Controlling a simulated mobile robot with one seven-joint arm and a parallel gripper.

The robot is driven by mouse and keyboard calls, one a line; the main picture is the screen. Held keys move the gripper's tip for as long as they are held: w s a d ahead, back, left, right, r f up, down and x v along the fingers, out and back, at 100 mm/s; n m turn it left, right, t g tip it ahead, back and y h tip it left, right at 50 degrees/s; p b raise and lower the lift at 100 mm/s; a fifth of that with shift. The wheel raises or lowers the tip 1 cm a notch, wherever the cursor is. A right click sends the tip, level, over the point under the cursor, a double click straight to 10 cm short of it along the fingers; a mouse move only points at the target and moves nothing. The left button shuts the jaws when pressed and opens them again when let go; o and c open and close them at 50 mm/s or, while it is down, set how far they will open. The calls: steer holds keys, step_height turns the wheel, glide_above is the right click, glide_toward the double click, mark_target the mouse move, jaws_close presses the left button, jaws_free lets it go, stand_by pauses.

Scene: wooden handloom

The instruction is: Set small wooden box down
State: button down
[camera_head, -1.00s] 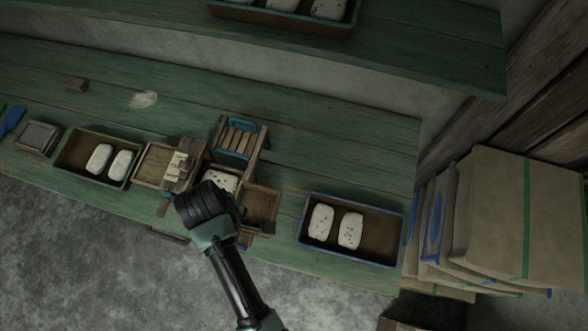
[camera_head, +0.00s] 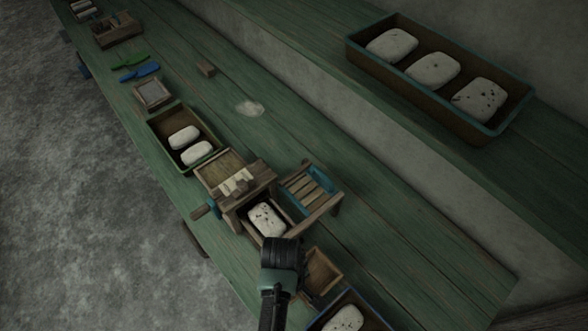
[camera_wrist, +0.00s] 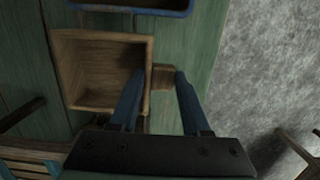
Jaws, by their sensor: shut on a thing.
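The small wooden box (camera_wrist: 92,96) is open-topped and empty, with a square wooden tab (camera_wrist: 163,77) on its side. My gripper (camera_wrist: 160,80) has its two blue fingers on either side of this tab and is shut on it. The box lies left of the fingers in the wrist view, over the green bench. In the head view the box (camera_head: 324,268) is just right of my dark wrist, which hides the fingers. I cannot tell whether its underside touches the bench.
A wooden frame holding a speckled white block (camera_head: 266,219) and a slatted rack (camera_head: 309,190) stand beside the box. A blue-rimmed tray (camera_head: 377,314) is close on the other side. A green-rimmed tray (camera_head: 157,133) stands farther left. The bench right of the rack (camera_head: 400,230) is clear.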

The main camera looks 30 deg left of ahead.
steer(key=shift+f, duration=2)
steer(key=shift+d+f, duration=0.1)
steer(key=shift+c, duration=1.8)
jaws_free()
steer(key=r, duration=0.4)
steer(key=a+r, duration=0.1)
steer(key=r, duration=0.7)
steer(key=shift+w+a, duration=0.2)
steer(key=shift+w, duration=0.1)
